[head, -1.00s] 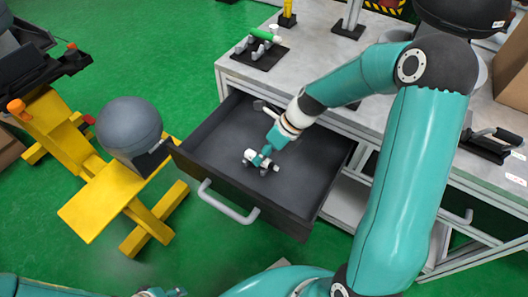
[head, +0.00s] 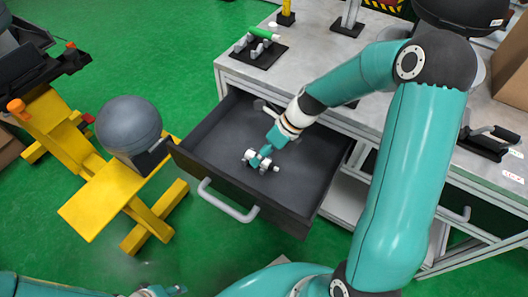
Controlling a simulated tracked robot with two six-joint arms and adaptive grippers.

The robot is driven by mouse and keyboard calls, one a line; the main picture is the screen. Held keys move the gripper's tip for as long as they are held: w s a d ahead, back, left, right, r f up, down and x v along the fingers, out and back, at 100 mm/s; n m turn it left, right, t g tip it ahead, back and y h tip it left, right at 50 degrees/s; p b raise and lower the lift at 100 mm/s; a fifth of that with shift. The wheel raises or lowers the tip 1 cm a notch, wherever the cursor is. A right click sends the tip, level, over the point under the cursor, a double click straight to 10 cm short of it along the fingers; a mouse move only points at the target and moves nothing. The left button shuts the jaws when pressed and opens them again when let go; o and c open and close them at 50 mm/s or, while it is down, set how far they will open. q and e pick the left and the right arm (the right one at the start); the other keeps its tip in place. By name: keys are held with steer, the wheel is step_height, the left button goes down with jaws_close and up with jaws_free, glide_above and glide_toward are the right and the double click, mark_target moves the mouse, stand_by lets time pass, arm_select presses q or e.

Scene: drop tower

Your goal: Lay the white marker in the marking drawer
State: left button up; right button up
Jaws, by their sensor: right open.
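The marking drawer (head: 225,125) is a dark grey drawer pulled out from the bench, with a light bar handle. My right gripper (head: 262,162) reaches down into it, low over its floor near the front, and is open. Small pale pieces show at its fingertips. I cannot tell whether any of them is the white marker or only the fingers. No other white marker shows clearly. My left gripper (head: 172,291) is only partly in view at the bottom edge, far from the drawer, and its jaws cannot be made out.
A grey bench (head: 310,55) stands behind the drawer. On it a black rack (head: 258,56) holds a green marker (head: 263,34). A yellow stand (head: 100,205) with a grey ball (head: 128,124) is close to the drawer's left side. Green floor lies clear in front.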

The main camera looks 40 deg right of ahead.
steer(key=v, duration=0.8)
stand_by(0.4)
steer(key=shift+f, duration=0.1)
